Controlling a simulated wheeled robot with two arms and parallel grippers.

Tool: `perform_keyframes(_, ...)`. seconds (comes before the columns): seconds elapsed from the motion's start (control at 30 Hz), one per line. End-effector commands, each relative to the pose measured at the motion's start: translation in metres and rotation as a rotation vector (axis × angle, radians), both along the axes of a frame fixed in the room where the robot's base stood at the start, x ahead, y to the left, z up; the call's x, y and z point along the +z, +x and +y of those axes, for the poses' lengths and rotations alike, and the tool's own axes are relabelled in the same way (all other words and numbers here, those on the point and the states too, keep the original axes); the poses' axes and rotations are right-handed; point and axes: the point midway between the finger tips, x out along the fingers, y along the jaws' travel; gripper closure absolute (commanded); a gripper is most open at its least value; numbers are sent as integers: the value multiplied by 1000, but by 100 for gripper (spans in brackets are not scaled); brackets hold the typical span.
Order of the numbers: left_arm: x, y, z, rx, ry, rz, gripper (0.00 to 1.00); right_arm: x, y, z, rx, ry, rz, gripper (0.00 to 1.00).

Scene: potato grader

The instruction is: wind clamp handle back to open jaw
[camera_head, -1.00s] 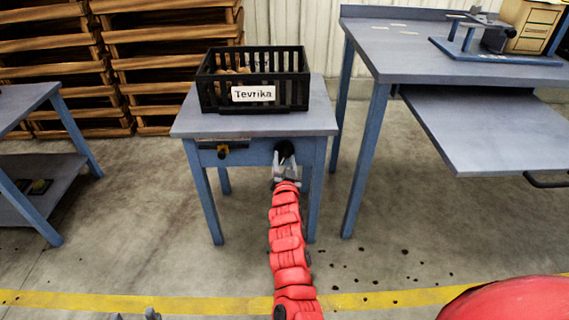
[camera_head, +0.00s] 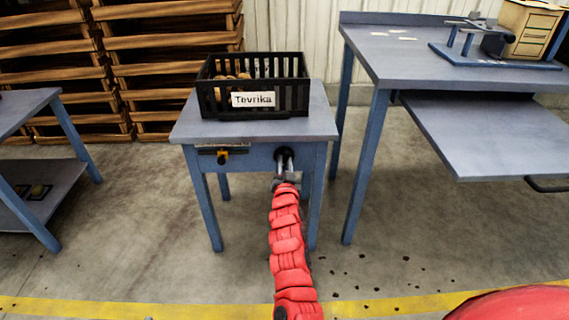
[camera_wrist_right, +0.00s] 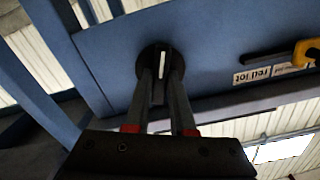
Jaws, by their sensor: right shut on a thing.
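A dark round knob (camera_head: 284,152) sits on the front apron of the small blue table; I take it to be the clamp handle. In the right wrist view it is a black disc (camera_wrist_right: 153,62) with a pale upright strip at its middle. My right gripper (camera_head: 286,168) reaches it from the front and is shut on it; the fingertips (camera_wrist_right: 160,78) meet at the disc and partly hide it. A jaw is not clearly visible. Only a sliver of my left gripper (camera_head: 148,318) shows at the bottom edge.
A black crate (camera_head: 290,100) labelled Tevrika, with potato-like things, stands on the small table (camera_head: 190,128). A yellow piece (camera_head: 223,157) on a dark bar sits left of the knob. A larger bench (camera_head: 420,60) is at right, a low table (camera_head: 60,180) at left. Floor in front is open.

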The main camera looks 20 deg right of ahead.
Motion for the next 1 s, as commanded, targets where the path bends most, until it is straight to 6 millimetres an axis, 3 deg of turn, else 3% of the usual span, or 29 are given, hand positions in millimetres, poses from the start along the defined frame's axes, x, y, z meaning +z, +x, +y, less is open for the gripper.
perform_keyframes(0.37,-2,0,0,1,2,-2,50,-2,0,2,3,-103,30,100)
perform_keyframes(1.0,-5,-1,0,1,8,-6,50,-1,0,3,3,-655,189,100)
